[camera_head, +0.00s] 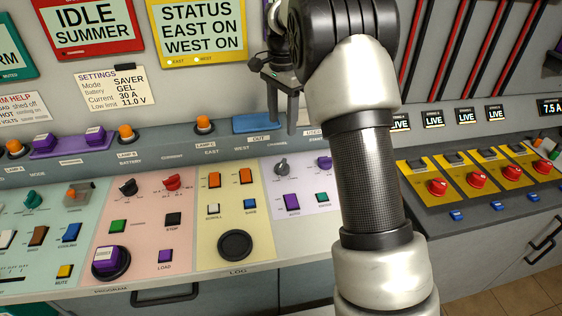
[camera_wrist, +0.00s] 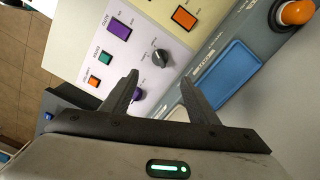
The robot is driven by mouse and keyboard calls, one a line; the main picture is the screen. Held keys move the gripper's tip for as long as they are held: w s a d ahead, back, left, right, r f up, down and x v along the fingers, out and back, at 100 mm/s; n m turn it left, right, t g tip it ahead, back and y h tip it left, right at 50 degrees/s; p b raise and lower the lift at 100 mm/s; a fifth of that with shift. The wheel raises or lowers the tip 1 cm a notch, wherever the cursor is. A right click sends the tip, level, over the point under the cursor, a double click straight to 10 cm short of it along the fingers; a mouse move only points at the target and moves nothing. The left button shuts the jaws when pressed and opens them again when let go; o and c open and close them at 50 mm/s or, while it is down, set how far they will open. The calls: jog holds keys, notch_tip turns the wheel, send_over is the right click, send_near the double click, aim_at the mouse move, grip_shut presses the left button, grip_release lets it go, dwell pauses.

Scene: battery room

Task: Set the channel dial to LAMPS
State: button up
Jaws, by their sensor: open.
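The channel dial (camera_head: 281,167) is a grey pointer knob on the pale lilac panel, below a strip with the word CHANNEL. In the wrist view the dial (camera_wrist: 160,57) lies just beyond the fingertips. Small position labels surround it, but I cannot read LAMPS or tell which mark it points at. My gripper (camera_head: 282,128) hangs above and behind the dial in the head view, fingers apart and empty. In the wrist view my gripper (camera_wrist: 159,78) shows both fingers spread, with the dial seen between and past their tips. They appear apart from it.
A purple button (camera_head: 291,202) and a green button (camera_head: 323,197) sit below the dial. An orange rocker (camera_head: 246,176) is to its left. A blue tray (camera_head: 255,123) lies on the ledge behind. Red knobs (camera_head: 437,187) on yellow plates are at right. My arm hides part of the console.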

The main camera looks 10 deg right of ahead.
aim_at(282, 163)
notch_tip(282, 163, down, 16)
jog(key=shift+f+b, duration=0.1)
jog(key=shift+b, duration=0.35)
jog(key=c, duration=1)
jog(key=shift+c, duration=0.2)
jog(key=shift+n, duration=0.4)
jog(key=n, duration=0.5)
jog(key=shift+n, duration=0.3)
jog(key=n, duration=0.5)
jog(key=shift+n, duration=0.4)
